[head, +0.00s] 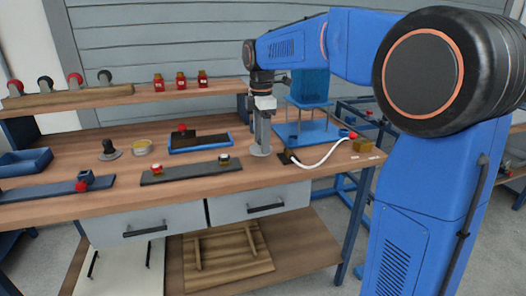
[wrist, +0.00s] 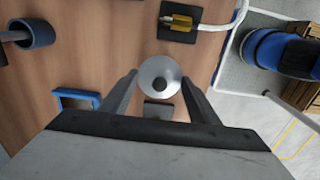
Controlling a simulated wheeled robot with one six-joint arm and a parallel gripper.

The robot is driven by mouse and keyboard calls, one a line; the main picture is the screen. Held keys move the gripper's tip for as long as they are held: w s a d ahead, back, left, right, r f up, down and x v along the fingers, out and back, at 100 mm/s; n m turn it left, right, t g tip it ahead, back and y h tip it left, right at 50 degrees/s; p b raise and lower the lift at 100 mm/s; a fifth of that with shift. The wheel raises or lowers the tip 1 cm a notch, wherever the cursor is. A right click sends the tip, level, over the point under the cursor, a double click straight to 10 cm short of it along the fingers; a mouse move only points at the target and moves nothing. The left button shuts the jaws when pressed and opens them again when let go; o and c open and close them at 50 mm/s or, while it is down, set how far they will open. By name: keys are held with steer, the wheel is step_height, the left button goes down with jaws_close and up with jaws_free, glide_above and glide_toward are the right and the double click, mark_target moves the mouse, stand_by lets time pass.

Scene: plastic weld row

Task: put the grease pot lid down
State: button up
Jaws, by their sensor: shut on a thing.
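The grease pot lid, a round light grey disc (head: 261,150) with a dark knob, is in my gripper (head: 263,141) over the right part of the workbench. In the wrist view the lid (wrist: 159,68) sits between the two fingertips (wrist: 160,78), which are shut on it. The lid is at or just above the bench top; I cannot tell if it touches. An open round tin with a yellowish inside (head: 142,147), seemingly the grease pot, stands further left on the bench (head: 115,178).
A dark plate with a brass fitting (wrist: 178,22) and a white hose (head: 325,155) lie close to the right. A blue press-like stand (head: 310,130) is behind. Bare wood shows around the lid.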

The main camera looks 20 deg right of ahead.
steer(key=shift+f, duration=2)
steer(key=shift+f, duration=0.1)
steer(key=o, duration=1)
step_height(320, 180, up, 12)
steer(key=shift+s+r, duration=0.1)
